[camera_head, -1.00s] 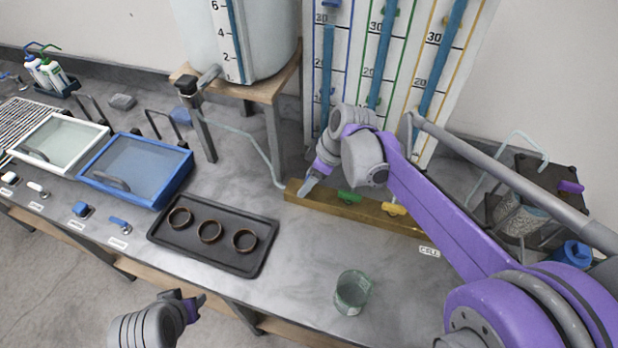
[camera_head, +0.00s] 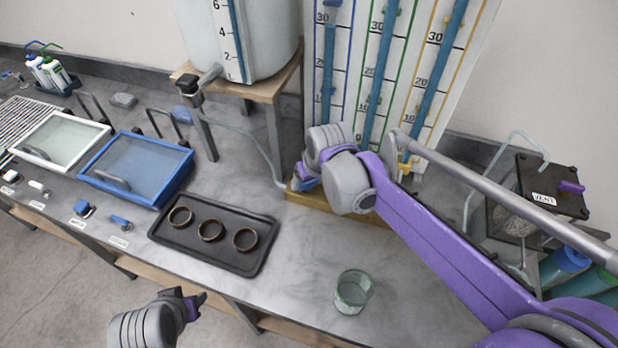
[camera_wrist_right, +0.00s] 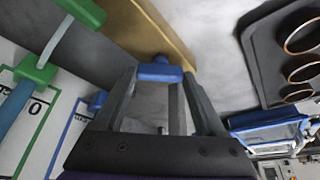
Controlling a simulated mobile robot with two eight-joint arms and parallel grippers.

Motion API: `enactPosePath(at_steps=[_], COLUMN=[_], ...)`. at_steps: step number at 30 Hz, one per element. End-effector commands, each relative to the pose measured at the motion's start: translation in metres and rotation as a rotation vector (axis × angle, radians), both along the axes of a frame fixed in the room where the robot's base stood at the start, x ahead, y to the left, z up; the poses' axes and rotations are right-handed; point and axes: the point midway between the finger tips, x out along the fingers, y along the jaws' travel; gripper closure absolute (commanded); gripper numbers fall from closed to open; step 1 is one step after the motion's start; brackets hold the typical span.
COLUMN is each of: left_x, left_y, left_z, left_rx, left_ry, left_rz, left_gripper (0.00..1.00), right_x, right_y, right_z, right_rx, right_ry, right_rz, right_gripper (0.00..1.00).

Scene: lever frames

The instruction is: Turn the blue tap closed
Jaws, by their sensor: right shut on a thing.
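The blue tap's handle (camera_wrist_right: 160,72) shows in the right wrist view between my right gripper's fingers, at the edge of the brass block (camera_wrist_right: 160,30). My right gripper (camera_wrist_right: 160,88) is shut on it. In the head view my right gripper (camera_head: 305,182) is at the left end of the brass block (camera_head: 325,203), and my wrist hides most of the tap there. My left gripper (camera_head: 196,302) hangs in front of the bench at the lower left, away from the tap; its finger opening is unclear.
A gauge board (camera_head: 348,75) with several tubes stands behind the block. A white tank (camera_head: 205,45) stands on a shelf to the left. A black tray (camera_head: 225,262) with three rings and a glass beaker (camera_head: 353,292) are on the bench. Bare bench lies between tray and beaker.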

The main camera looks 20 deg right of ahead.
Motion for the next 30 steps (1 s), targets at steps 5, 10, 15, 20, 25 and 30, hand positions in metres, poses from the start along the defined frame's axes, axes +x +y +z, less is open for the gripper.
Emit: enactPosePath(at_steps=[5, 10, 15, 20, 25, 30], left_x=[0.0001, 0.0004, 0.0005, 0.0008, 0.0010, 0.0011], left_y=[0.0000, 0.0000, 0.0000, 0.0000, 0.0000, 0.0000], left_z=[0.0004, 0.0011, 0.0018, 0.0026, 0.0033, 0.0036], left_rx=[0.000, 0.000, 0.000, 0.000, 0.000, 0.000], left_ry=[0.000, -0.001, -0.001, -0.002, -0.002, -0.002], left_rz=[0.000, 0.000, 0.000, 0.000, 0.000, 0.000], left_gripper=[0.54, 0.54, 0.54, 0.54, 0.54, 0.54], right_x=[0.0000, 0.0003, 0.0004, 0.0009, 0.0009, 0.0012], right_y=[0.0023, 0.0031, 0.0036, 0.0043, 0.0046, 0.0049], right_z=[0.0004, 0.0004, 0.0005, 0.0004, 0.0003, 0.0001], right_rx=[-0.001, -0.001, -0.001, -0.001, 0.000, 0.002], right_ry=[-0.001, -0.001, -0.001, 0.000, 0.000, 0.001], right_rz=[-0.164, -0.325, -0.477, -0.599, -0.698, -0.763], right_gripper=[0.83, 0.83, 0.83, 0.83, 0.83, 0.83])
